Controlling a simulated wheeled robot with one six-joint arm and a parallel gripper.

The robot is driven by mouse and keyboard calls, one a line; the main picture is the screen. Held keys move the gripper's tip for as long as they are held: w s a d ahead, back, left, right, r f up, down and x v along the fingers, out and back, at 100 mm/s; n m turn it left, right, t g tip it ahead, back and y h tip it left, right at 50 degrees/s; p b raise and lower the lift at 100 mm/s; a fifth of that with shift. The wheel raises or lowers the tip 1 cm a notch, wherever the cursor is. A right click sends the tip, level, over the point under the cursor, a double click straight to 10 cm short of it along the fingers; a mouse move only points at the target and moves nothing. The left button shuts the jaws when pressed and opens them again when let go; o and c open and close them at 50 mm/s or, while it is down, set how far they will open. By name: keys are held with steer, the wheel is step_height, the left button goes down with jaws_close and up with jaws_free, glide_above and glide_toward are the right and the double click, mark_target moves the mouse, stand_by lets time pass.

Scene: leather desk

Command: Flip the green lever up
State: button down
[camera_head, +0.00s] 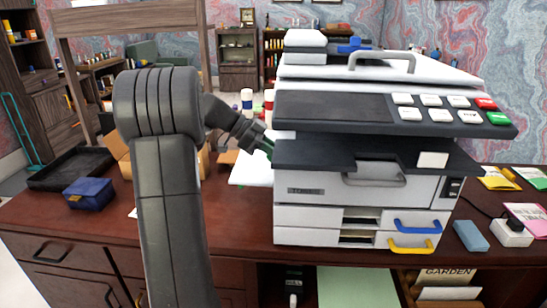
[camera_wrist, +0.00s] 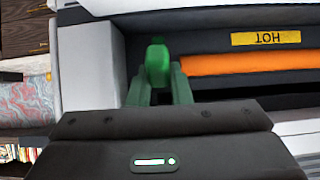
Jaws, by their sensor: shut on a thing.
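The green lever (camera_wrist: 157,58) stands in a recess of the printer in the wrist view, its rounded top beyond the fingertips. My gripper (camera_wrist: 160,84) is shut on it, with one finger on each side. In the head view my gripper (camera_head: 267,149) reaches the left side of the big white and grey printer (camera_head: 330,217). The lever itself is mostly hidden there by my gripper and the printer body.
An orange roller (camera_wrist: 245,63) lies right of the lever, by a yellow HOT label (camera_wrist: 266,38) that appears upside down. A blue box (camera_head: 88,193) and a black tray (camera_head: 70,168) sit on the desk's left. A blue block (camera_head: 470,236) sits right of the printer.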

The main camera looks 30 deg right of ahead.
steer(key=shift+s+d+r+y, duration=0.1)
steer(key=shift+d+y, duration=0.05)
steer(key=shift+y, duration=0.25)
steer(key=c, duration=1.3)
jaws_free()
steer(key=v, duration=1.3)
steer(key=shift+a+r+p, duration=0.3)
steer(key=shift+a+p, duration=0.05)
